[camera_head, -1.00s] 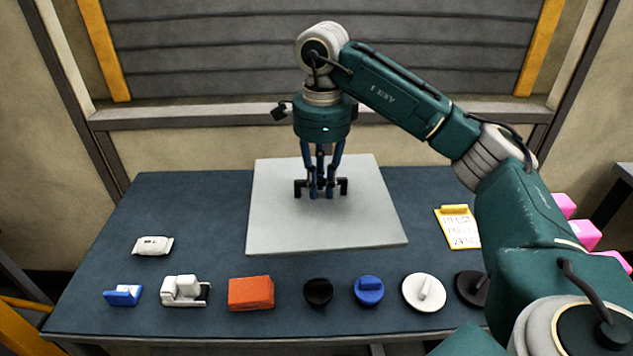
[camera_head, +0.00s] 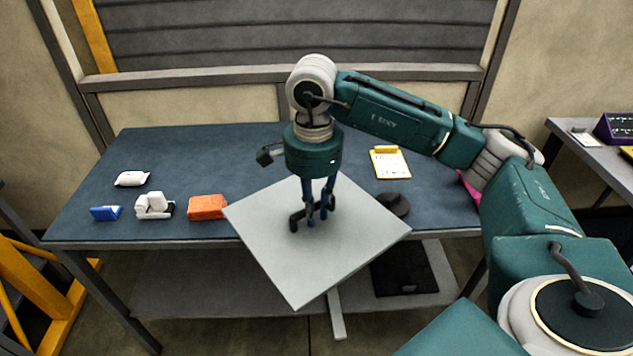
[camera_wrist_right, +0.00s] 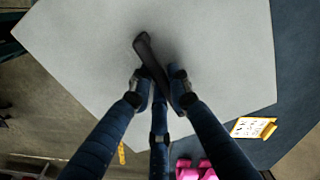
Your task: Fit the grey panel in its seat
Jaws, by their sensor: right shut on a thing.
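The grey panel (camera_head: 300,262) is a large flat square plate with a dark handle (camera_head: 297,221) on its top. My right gripper (camera_head: 318,218) is shut on the handle and holds the panel, turned at an angle, at the table's front edge. The panel's near corner sticks out past that edge. In the right wrist view the panel (camera_wrist_right: 215,50) fills the upper middle, with the black handle (camera_wrist_right: 150,60) between the fingers (camera_wrist_right: 162,85). No seat for the panel can be made out. My left gripper is not in view.
The dark blue table (camera_head: 220,150) holds a white packet (camera_head: 132,178), a blue item (camera_head: 105,213), a white dispenser (camera_head: 154,205), an orange block (camera_head: 207,207), a clipboard (camera_head: 390,162) and a black disc (camera_head: 393,204). A shelf (camera_head: 200,282) runs below. A side table (camera_head: 590,155) stands right.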

